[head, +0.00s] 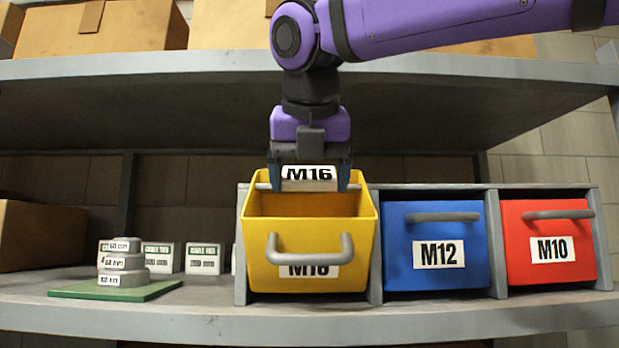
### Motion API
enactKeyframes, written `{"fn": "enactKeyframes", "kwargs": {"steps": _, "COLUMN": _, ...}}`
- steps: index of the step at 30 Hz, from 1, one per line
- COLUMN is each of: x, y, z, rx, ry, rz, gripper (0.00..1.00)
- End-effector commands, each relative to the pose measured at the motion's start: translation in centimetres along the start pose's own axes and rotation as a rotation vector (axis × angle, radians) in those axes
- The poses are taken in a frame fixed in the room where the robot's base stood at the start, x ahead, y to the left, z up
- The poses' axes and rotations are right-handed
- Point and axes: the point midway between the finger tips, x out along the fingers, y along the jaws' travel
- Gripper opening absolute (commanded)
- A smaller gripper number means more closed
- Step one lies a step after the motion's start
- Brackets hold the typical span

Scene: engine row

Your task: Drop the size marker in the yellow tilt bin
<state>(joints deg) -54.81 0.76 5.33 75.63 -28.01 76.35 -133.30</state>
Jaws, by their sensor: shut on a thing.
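The size marker (309,173) is a small white plate reading M16. My gripper (309,176) is shut on it, with a blue-grey finger at each side. It holds the marker upright over the back part of the yellow tilt bin (262,225). The bin is tilted forward with its top open, and its inner back shows. A grey handle crosses its front and partly covers an M16 label (310,271). The lower edge of the marker is near the level of the bin's rear rim. How far it is from the bin's walls is hard to tell.
Right of the yellow bin are a closed blue bin (400,270) labelled M12 and a closed red bin (520,270) labelled M10. Stacked grey weights (123,262) stand on a green mat (75,291) at left, before small white boxes (199,259). A shelf board (120,68) runs above.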

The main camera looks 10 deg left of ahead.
Motion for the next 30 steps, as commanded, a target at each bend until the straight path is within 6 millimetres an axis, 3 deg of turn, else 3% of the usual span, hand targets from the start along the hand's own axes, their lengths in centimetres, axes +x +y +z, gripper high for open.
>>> {"fn": "enactKeyframes", "kwargs": {"steps": 7, "x": 0.0, "y": 0.0, "z": 0.0, "rx": 0.0, "ry": 0.0, "rz": 0.0, "gripper": 0.61}}
{"fn": "enactKeyframes", "kwargs": {"steps": 8, "x": 0.0, "y": 0.0, "z": 0.0, "rx": 0.0, "ry": 0.0, "rz": 0.0, "gripper": 0.91}}
{"fn": "enactKeyframes", "kwargs": {"steps": 9, "x": 0.0, "y": 0.0, "z": 0.0, "rx": 0.0, "ry": 0.0, "rz": 0.0, "gripper": 1.0}}
{"fn": "enactKeyframes", "kwargs": {"steps": 20, "x": -0.7, "y": 0.0, "z": 0.1, "rx": 0.0, "ry": -0.001, "rz": 0.001, "gripper": 1.0}}
{"fn": "enactKeyframes", "kwargs": {"steps": 30, "x": -6.6, "y": 0.1, "z": 0.1, "rx": 0.0, "ry": -0.002, "rz": 0.002, "gripper": 1.0}}
